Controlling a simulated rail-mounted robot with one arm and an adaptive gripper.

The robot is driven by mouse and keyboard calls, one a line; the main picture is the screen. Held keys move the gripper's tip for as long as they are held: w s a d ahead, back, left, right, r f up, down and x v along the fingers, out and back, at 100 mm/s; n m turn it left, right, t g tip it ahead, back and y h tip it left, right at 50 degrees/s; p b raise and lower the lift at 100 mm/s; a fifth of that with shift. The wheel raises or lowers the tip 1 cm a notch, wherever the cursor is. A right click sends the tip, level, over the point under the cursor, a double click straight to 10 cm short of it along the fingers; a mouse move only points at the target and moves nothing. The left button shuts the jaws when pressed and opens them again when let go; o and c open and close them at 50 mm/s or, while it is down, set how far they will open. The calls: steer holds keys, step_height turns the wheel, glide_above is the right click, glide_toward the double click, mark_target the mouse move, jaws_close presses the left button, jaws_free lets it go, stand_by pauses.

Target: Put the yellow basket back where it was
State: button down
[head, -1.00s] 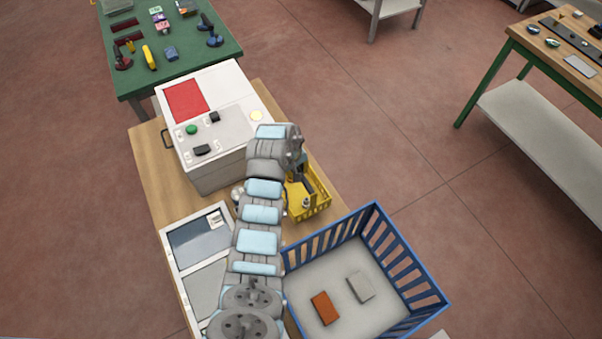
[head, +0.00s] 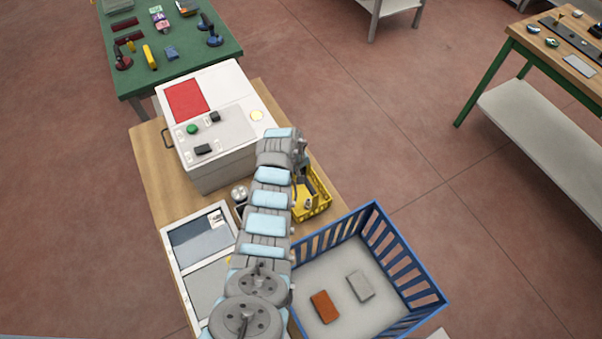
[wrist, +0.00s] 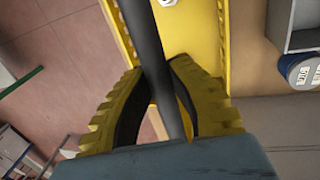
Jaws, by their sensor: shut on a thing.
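The yellow basket (head: 324,205) is at the right edge of the wooden table, beyond the blue crate, partly hidden by my arm. My gripper (head: 303,180) is over it, its fingers hard to make out in the head view. In the wrist view, my gripper's yellow-and-black fingers (wrist: 165,80) are closed around a dark bar, which looks like the basket's handle. The basket's yellow floor (wrist: 195,35) shows beyond it, with a small pale item at the top edge. I cannot tell whether the basket touches the table.
A white machine (head: 215,165) with a red panel stands behind left. A blue slatted crate (head: 408,262) holding an orange and a grey block is in front right. A white framed tray (head: 168,250) is at front left. A round metal container (head: 239,192) stands beside my arm.

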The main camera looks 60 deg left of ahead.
steer(key=shift+f, duration=0.45)
steer(key=c, duration=1.1)
jaws_free()
steer(key=shift+s+r+b, duration=0.3)
steer(key=shift+s+r, duration=0.1)
steer(key=shift+r, duration=1.6)
steer(key=shift+s+r+b, duration=0.3)
steer(key=shift+s+r, duration=0.05)
steer(key=shift+r, duration=1.65)
steer(key=shift+s+r+b, duration=0.3)
steer(key=shift+s+r, duration=0.1)
steer(key=shift+r, duration=1.6)
